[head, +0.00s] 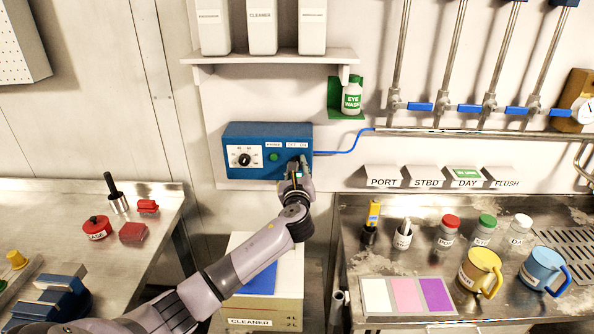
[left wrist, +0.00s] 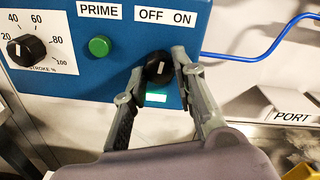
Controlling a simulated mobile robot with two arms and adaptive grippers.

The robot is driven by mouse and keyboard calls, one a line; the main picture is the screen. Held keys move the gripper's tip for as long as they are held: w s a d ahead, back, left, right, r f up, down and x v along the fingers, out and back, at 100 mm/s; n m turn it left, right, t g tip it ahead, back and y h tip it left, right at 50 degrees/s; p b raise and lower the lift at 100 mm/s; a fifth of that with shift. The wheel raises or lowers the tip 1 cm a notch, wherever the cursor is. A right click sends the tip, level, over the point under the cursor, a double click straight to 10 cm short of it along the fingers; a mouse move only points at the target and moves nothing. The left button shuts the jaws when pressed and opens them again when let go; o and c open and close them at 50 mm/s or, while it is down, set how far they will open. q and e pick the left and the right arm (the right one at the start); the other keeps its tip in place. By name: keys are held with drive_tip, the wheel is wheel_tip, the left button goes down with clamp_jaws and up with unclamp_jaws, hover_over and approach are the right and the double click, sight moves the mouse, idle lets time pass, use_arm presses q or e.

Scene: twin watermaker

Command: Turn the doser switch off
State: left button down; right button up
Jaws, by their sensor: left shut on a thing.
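The blue doser box (head: 235,143) is mounted on the wall, with a stroke dial (head: 244,160) and a green PRIME button (head: 274,156). Its black doser switch (left wrist: 158,70) sits below the OFF and ON labels in the left wrist view. A pale mark shows on the knob, but I cannot tell surely which label it points to. My left gripper (head: 297,172) is at the box's right end in the head view. In the left wrist view its fingers (left wrist: 160,68) are shut on the switch knob, one on each side. A green light (left wrist: 156,98) shows below the knob. My right gripper is out of view.
A shelf (head: 270,57) with white bottles is above the box. A blue tube (head: 350,143) runs right from the box. An eye wash bottle (head: 351,98) hangs to the upper right. A cleaner carton (head: 262,310) stands below. Benches with loose items flank both sides.

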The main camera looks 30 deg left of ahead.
use_arm(q)
drive_tip(key=shift+n+b, duration=0.95)
drive_tip(key=shift+n, duration=2.75)
drive_tip(key=shift+r, duration=0.1)
drive_tip(key=c, duration=1.3)
unclamp_jaws()
drive_tip(key=v, duration=1.2)
